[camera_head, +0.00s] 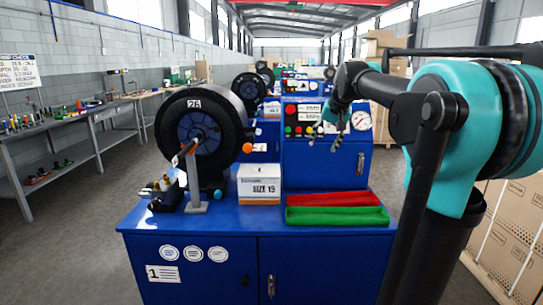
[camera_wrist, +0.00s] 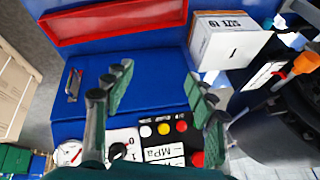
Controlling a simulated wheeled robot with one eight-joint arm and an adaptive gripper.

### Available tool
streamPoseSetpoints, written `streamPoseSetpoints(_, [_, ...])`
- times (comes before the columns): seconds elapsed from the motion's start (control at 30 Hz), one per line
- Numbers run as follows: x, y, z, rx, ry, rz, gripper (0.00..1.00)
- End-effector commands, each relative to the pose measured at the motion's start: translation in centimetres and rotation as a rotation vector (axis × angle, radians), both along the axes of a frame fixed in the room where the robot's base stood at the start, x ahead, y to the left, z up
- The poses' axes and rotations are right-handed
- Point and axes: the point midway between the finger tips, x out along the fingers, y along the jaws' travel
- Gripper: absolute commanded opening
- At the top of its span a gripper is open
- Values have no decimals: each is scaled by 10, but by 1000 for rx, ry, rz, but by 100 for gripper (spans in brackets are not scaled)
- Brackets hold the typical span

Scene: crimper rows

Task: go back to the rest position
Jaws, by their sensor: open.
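My gripper (camera_head: 326,140) hangs in front of the blue machine's control panel (camera_head: 303,122), above the trays, at the end of my teal and black arm. In the wrist view my gripper (camera_wrist: 158,78) has its two grey-green fingers spread wide apart, with nothing between them. Beyond the fingers lie the blue machine housing (camera_wrist: 150,75) and, closer to the picture's bottom, the panel's buttons and gauge. The gripper is open and empty. Whether a finger touches the panel cannot be told.
A red tray (camera_head: 333,199) and a green tray (camera_head: 337,216) lie on the blue bench (camera_head: 255,221). A white box (camera_head: 259,190) marked SIZE 19 and a black hose reel (camera_head: 197,137) stand left. Cartons (camera_head: 510,235) stand right. The bench's front strip is clear.

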Motion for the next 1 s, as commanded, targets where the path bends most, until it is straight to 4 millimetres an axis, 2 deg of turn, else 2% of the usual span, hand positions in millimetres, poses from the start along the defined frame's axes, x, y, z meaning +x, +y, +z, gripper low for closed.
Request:
streamPoseSetpoints(0.03, [-15, 1, -29, -18, 3, 13, 56])
streamPoseSetpoints(0.17, [-56, 1, -97, -64, 12, 47, 56])
streamPoseSetpoints(0.27, [-94, 0, -149, -98, 19, 71, 56])
streamPoseSetpoints(0.4, [-156, -2, -220, -146, 29, 108, 56])
streamPoseSetpoints(0.5, [-203, -4, -266, -180, 36, 131, 56])
streamPoseSetpoints(0.6, [-243, -6, -302, -206, 42, 150, 56])
streamPoseSetpoints(0.7, [-274, -8, -326, -225, 47, 163, 56])
streamPoseSetpoints(0.8, [-292, -9, -340, -237, 49, 171, 56])
streamPoseSetpoints(1.0, [-299, -10, -345, -242, 50, 175, 56])
